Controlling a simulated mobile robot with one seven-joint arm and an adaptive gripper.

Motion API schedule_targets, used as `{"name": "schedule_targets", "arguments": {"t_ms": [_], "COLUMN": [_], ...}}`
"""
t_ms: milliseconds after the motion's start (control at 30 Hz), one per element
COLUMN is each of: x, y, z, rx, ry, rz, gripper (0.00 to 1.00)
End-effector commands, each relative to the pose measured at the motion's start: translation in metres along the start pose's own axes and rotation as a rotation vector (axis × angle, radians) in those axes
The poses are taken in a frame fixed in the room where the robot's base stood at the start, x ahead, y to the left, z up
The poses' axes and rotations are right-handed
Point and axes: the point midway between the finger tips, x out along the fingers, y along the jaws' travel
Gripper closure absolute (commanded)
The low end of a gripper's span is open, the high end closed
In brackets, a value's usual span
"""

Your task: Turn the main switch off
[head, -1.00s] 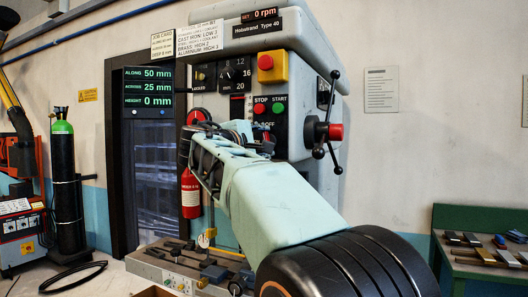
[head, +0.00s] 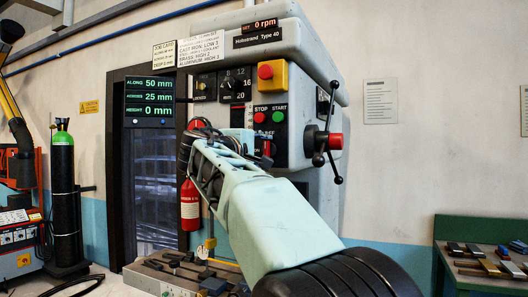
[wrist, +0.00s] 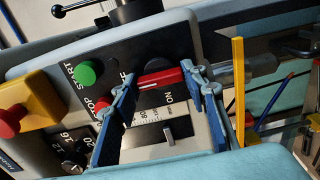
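In the head view my arm hides most of the gripper.
The red STOP button (head: 260,118), green START button (head: 279,116) and red knob on a yellow box (head: 265,72) are close above. A spoked feed handle (head: 328,142) sticks out at right. A yellow upright bar (wrist: 238,90) stands right of the fingers.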

Motion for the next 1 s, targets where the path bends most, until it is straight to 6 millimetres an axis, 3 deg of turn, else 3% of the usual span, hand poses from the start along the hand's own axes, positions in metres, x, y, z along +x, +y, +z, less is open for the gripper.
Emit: {"name": "schedule_targets", "arguments": {"t_ms": [167, 567, 1000], "x": [0.0, -0.01, -0.096], "y": [0.0, 0.0, 0.0], "z": [0.0, -0.001, -0.001], "rx": [0.001, -0.001, 0.0], "ry": [0.0, 0.002, 0.004], "rz": [-0.001, -0.002, -0.001], "gripper": [0.42, 0.42, 0.42]}}
